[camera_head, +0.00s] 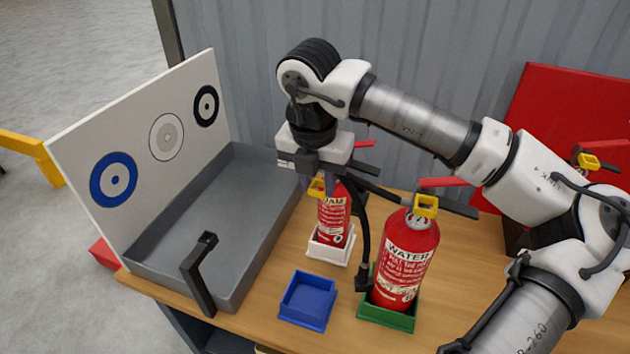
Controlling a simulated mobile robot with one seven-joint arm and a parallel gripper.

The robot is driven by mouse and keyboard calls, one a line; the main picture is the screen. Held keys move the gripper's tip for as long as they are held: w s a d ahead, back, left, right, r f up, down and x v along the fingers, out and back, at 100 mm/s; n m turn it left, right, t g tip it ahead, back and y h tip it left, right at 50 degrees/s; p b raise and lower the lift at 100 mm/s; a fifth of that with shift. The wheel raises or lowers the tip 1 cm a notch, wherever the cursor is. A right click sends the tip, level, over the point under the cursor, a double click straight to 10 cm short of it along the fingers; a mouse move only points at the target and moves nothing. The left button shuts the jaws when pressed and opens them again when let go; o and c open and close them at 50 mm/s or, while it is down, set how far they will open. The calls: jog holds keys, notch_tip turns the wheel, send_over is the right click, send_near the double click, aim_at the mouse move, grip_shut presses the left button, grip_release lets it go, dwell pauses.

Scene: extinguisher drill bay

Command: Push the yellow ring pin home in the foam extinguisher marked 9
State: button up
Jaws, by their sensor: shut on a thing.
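A red extinguisher (333,220) stands upright in a white tray (330,250) near the middle of the bench. The visible part of its label ends in "AM"; I cannot make out a 9. My gripper (318,186) points down at the extinguisher's head, its fingers shut on a yellow ring pin (317,188). How deep the pin sits is hidden by the fingers and wrist. A second red extinguisher (405,258), labelled WATER, stands in a green tray (387,318) to the right and nearer. It has its own yellow ring pin (426,205) and a black hose.
An empty blue tray (308,300) lies in front. A grey bin (215,225) with a black upright bracket (199,275) and a white target board (140,140) fill the left. Another yellow ring (588,160) shows at right, partly behind my arm. A corrugated wall stands behind.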

jog(key=shift+w+d+p, duration=0.2)
jog(key=shift+w+p, duration=0.05)
jog(key=shift+w, duration=0.25)
jog(key=shift+w+d+p, duration=0.2)
jog(key=shift+w, duration=0.25)
jog(key=shift+w+d+b, duration=0.1)
jog(key=shift+w+d, duration=0.2)
jog(key=shift+w, duration=0.55)
jog(key=shift+w+d+b, duration=0.15)
jog(key=shift+w+d, duration=0.15)
jog(key=shift+w, duration=0.5)
jog(key=shift+w+d+b, duration=0.1)
jog(key=shift+w+d, duration=0.2)
jog(key=shift+w, duration=0.55)
jog(key=shift+b, duration=2.1)
dwell(2.4)
